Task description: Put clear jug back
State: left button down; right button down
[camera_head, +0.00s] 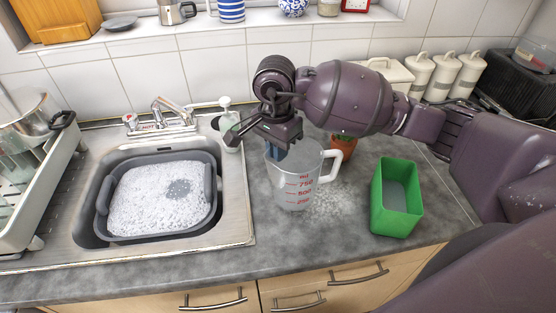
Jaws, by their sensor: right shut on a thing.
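The clear jug (296,186), with red measuring marks and a handle on its right side, is upright over the grey counter right of the sink. I cannot tell whether its base touches the counter. My right gripper (276,154) comes in from the right above it and is shut on the jug's rim at the back left. The fingertips are partly hidden by the gripper body and the rim. My left gripper is not in view.
A sink with a grey tub (212,190) of suds is on the left. A green open container (398,208) stands to the right. A terracotta pot (344,147) and a soap dispenser (229,132) are close behind. The front counter strip (270,258) is clear.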

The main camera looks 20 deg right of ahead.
notch_tip(320, 180, down, 4)
jog(key=shift+r, duration=0.1)
dwell(0.4)
jog(key=c, duration=1.3)
grip_release()
jog(key=shift+o, duration=0.2)
jog(key=shift+r, duration=0.2)
jog(key=r, duration=0.5)
jog(key=r+b, duration=0.1)
jog(key=r, duration=0.5)
jog(key=shift+w+r, duration=0.2)
jog(key=shift+r, duration=0.1)
